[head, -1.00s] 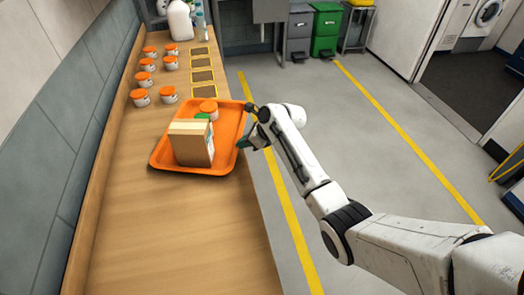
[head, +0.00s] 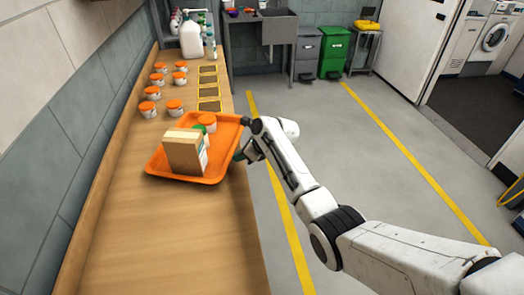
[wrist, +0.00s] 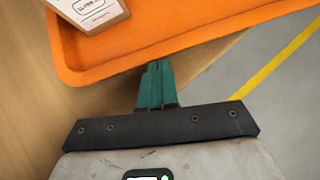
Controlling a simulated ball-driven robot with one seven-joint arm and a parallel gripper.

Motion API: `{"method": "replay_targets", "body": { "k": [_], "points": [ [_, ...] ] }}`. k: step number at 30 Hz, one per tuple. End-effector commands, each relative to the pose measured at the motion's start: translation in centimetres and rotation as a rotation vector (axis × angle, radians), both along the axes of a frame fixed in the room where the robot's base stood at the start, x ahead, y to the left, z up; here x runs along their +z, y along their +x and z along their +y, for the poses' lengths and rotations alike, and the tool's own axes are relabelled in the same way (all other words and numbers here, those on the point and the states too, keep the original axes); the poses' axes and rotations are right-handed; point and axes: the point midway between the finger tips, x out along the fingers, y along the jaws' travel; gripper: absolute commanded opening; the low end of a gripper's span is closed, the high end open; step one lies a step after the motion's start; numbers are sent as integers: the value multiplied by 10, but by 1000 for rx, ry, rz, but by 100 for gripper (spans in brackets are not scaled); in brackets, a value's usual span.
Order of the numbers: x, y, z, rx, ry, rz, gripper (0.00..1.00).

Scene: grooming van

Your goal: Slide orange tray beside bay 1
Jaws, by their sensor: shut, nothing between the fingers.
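The orange tray (head: 215,173) lies on the wooden counter, slightly askew, with its right corner over the counter's right edge. It carries a brown box (head: 182,153), an orange-lidded jar (head: 207,123) and a green-lidded jar (head: 198,129) mostly hidden behind the box. The nearest yellow-outlined dark bay (head: 209,105) is just beyond the tray's far rim; no bay number is readable. My gripper (head: 240,154) is at the tray's right side. In the wrist view its shut, empty green fingers (wrist: 157,72) meet the outside of the tray rim (wrist: 150,58); contact is likely but not certain.
Several orange-lidded jars (head: 153,92) stand left of the bays. A white jug (head: 191,40) stands at the counter's far end. The near counter (head: 170,245) is clear. Grey floor (head: 330,130) lies right of the counter, with a green bin (head: 334,55) at the back.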

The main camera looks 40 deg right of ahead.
Motion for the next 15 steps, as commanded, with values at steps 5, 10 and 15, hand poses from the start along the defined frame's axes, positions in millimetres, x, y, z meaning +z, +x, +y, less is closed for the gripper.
{"method": "replay_targets", "body": {
  "k": [5, 10, 15],
  "points": [
    [7, -17, -10, 1, 1, -3, 0],
    [26, -36, -19, 1, -1, -4, 0],
    [47, -55, -27, 1, -1, -4, 0]
  ]
}}
